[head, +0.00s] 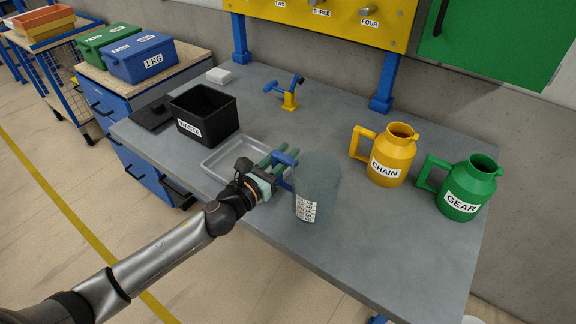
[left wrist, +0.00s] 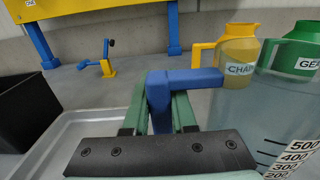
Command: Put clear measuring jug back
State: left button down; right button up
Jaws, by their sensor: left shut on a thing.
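The clear measuring jug (head: 320,180) is a grey-blue see-through cylinder with a white printed scale, upright near the front edge of the workbench. My left gripper (head: 277,161) is shut on its blue handle, at the left of the jug. In the left wrist view the blue handle (left wrist: 190,80) lies between the green fingers, and the see-through jug wall (left wrist: 240,118) with its scale fills the right side. I cannot tell whether the jug's base touches the bench. My right gripper is not in view.
A grey tray (head: 212,161) lies left of the jug, with a black waste bin (head: 222,122) behind it. A yellow CHAIN jug (head: 398,163) and a green GEAR jug (head: 478,187) stand at the right. A blue and yellow tool (head: 289,101) stands behind. The bench's front right is clear.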

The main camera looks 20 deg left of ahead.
pick_arm(q)
jog(key=f, duration=0.2)
jog(key=w+f+b, duration=0.1)
jog(key=shift+d+f, duration=0.25)
jog(key=shift+s+f, duration=0.1)
jog(key=shift+f, duration=0.2)
jog(key=c, duration=1)
grip_release()
jog(key=shift+f, duration=0.1)
jog(key=shift+o, duration=1.3)
